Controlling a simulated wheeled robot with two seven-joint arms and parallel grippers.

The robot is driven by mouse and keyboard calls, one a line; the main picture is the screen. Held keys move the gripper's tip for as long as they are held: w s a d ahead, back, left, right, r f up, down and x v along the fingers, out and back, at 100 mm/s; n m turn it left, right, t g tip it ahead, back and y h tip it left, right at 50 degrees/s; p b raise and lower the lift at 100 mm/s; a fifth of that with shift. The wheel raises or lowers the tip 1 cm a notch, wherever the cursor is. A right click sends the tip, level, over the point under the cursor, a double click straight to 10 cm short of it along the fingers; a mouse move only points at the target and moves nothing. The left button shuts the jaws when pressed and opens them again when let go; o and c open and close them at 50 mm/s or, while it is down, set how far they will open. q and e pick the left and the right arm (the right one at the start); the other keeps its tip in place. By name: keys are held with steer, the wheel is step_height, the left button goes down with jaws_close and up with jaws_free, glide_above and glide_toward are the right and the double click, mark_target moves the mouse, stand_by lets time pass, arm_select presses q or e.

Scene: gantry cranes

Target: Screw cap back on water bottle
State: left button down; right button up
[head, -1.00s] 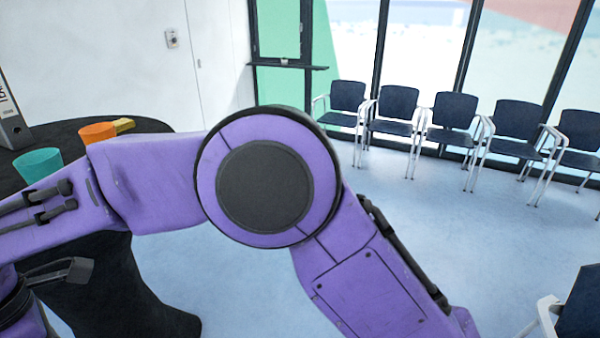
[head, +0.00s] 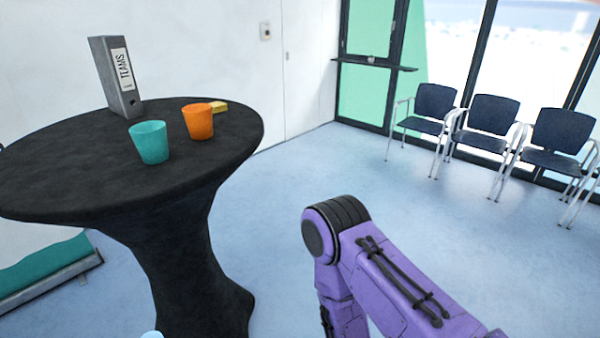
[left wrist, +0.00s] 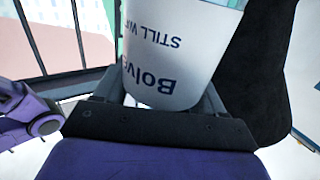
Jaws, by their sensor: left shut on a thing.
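In the left wrist view a white bottle (left wrist: 175,50) with dark print reading "STILL" fills the upper middle. My left gripper (left wrist: 165,98) is shut on it, with a finger on each side. The bottle's far end is cut off by the frame. No cap can be made out in any view. A small pale blue bit (head: 152,334) shows at the bottom edge of the head view; I cannot tell what it is. My right arm crosses the lower right of the head view, with its gripper out of frame.
A round table with a black cloth (head: 60,175) stands at left. On it are a teal cup (head: 150,143), an orange cup (head: 199,123), a yellow block (head: 220,107) and a grey binder (head: 113,78). Chairs (head: 480,125) line the windows. The floor between is clear.

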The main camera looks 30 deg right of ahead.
steer(key=s+d+r+m+h, duration=0.1)
steer(key=s+d+m+h, duration=0.1)
steer(key=s+d, duration=0.1)
steer(key=shift+s+d+r+t, duration=0.25)
steer(key=shift+d+r+t, duration=0.05)
steer(key=shift+d, duration=0.55)
